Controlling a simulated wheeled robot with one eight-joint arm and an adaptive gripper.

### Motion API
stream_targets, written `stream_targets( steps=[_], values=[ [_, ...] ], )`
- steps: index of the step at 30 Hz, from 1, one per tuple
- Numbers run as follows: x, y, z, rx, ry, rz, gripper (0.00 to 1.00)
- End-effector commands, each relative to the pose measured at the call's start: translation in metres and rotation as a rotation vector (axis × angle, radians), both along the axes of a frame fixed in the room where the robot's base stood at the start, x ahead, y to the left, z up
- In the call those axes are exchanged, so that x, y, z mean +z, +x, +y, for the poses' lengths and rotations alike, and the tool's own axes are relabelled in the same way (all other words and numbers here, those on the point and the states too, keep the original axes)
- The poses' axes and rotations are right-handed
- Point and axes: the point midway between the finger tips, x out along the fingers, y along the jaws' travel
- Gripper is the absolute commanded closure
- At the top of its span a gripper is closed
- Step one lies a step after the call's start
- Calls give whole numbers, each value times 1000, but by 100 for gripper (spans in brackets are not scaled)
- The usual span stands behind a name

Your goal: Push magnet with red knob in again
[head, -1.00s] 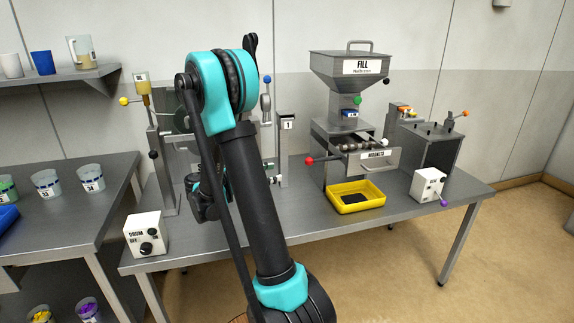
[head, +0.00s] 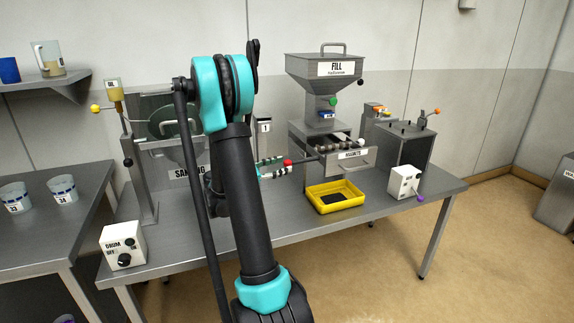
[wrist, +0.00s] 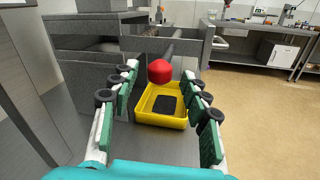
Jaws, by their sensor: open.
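The red knob (head: 288,163) sits on the end of a dark rod that sticks out to the left of the magnet unit (head: 352,158) under the fill hopper. In the wrist view the red knob (wrist: 159,71) is straight ahead, between my fingertips, with the rod running away behind it. My gripper (head: 274,168) is open around the knob, with green-padded fingers on either side. A gap shows on each side of the knob in the wrist view; contact cannot be told. My arm hides part of the bench.
A yellow tray (head: 335,197) stands on the bench below the magnet unit; it also shows in the wrist view (wrist: 163,118). A white control box (head: 404,182) stands to the right. A drum switch box (head: 123,246) and the sanding machine are left.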

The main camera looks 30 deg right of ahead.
Motion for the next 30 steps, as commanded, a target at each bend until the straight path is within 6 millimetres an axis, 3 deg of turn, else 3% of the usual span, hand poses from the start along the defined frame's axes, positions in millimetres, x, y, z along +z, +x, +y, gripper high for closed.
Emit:
stream_targets(
  steps=[7, 18, 27, 30],
  values=[
    [0, -1, -26, -1, 0, 0, 54],
    [0, -1, -30, 1, 0, 0, 55],
    [0, -1, -30, 1, 0, 0, 92],
    [0, -1, -30, 1, 0, 0, 100]
  ],
)
